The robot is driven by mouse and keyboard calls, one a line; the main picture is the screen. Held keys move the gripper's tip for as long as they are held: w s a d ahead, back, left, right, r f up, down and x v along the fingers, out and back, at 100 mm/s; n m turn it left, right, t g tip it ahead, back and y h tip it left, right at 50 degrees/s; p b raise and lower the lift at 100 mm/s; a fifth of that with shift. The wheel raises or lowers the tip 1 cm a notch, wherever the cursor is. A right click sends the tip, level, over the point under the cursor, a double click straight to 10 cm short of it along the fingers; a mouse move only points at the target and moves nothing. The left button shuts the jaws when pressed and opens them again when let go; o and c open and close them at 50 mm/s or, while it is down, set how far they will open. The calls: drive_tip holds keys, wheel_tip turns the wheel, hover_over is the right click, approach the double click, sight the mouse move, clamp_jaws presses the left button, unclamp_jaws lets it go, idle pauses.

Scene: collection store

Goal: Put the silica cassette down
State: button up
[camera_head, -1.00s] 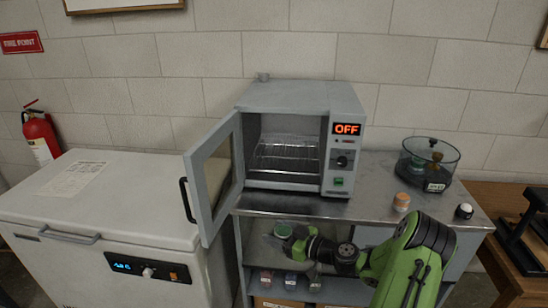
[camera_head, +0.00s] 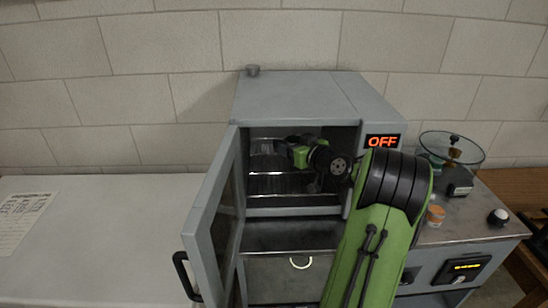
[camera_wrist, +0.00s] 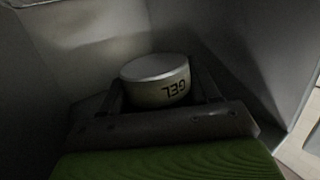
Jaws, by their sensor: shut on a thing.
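The silica cassette (camera_wrist: 157,82) is a round, pale tin with a flat lid and the letters GEL on its side. In the wrist view it sits between the two fingers of my gripper (camera_wrist: 165,95), which is shut on it. In the head view my gripper (camera_head: 285,148) reaches in through the front of the grey oven (camera_head: 300,95), above the wire rack (camera_head: 290,183). The cassette cannot be made out clearly there. I cannot tell whether it touches the rack. The oven door (camera_head: 212,215) stands open to the left, and its display reads OFF.
A white chest freezer (camera_head: 110,220) is at left. Right of the oven, the metal bench top (camera_head: 465,232) holds a glass-covered round device (camera_head: 452,150), an orange-topped jar (camera_head: 436,214) and a small black-and-white item (camera_head: 498,217). The oven walls are close around my gripper.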

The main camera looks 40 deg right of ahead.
sight(289, 179)
drive_tip(key=shift+d+f, duration=0.1)
drive_tip(key=shift+f, duration=0.25)
wheel_tip(289, 179, down, 9)
drive_tip(key=shift+s+f+b, duration=0.1)
drive_tip(key=shift+b, duration=0.95)
drive_tip(key=o, duration=1.1)
drive_tip(key=shift+s, duration=0.35)
drive_tip(key=b+v, duration=0.1)
drive_tip(key=v, duration=1)
drive_tip(key=shift+s+a, duration=0.15)
drive_tip(key=shift+a, duration=0.05)
